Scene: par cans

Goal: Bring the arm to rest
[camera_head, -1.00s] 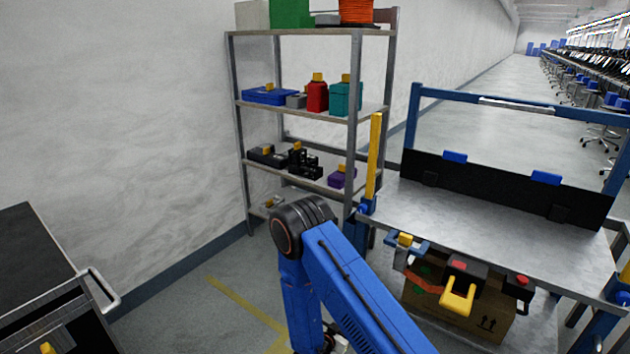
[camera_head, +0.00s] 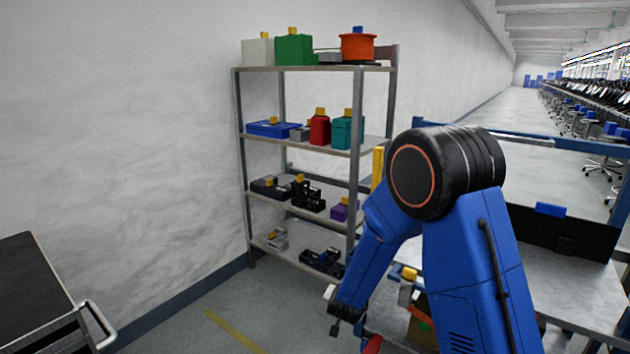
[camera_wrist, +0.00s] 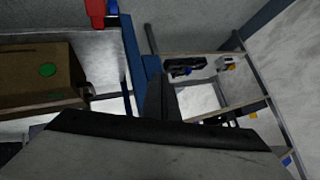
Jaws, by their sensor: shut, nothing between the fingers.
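My blue arm (camera_head: 475,270) is folded at a large black joint in the right half of the head view. Its forearm slopes down and left to my gripper (camera_head: 335,328), of which only a small dark end shows low in front of the shelf rack. In the wrist view my gripper's dark fingers (camera_wrist: 160,98) are shut together with nothing between them. The gripper is in free air and does not visibly touch anything.
A workbench (camera_head: 575,285) is at right, partly hidden by my arm. A dark cart (camera_head: 30,290) is at left. A cardboard box (camera_wrist: 40,75) shows in the wrist view.

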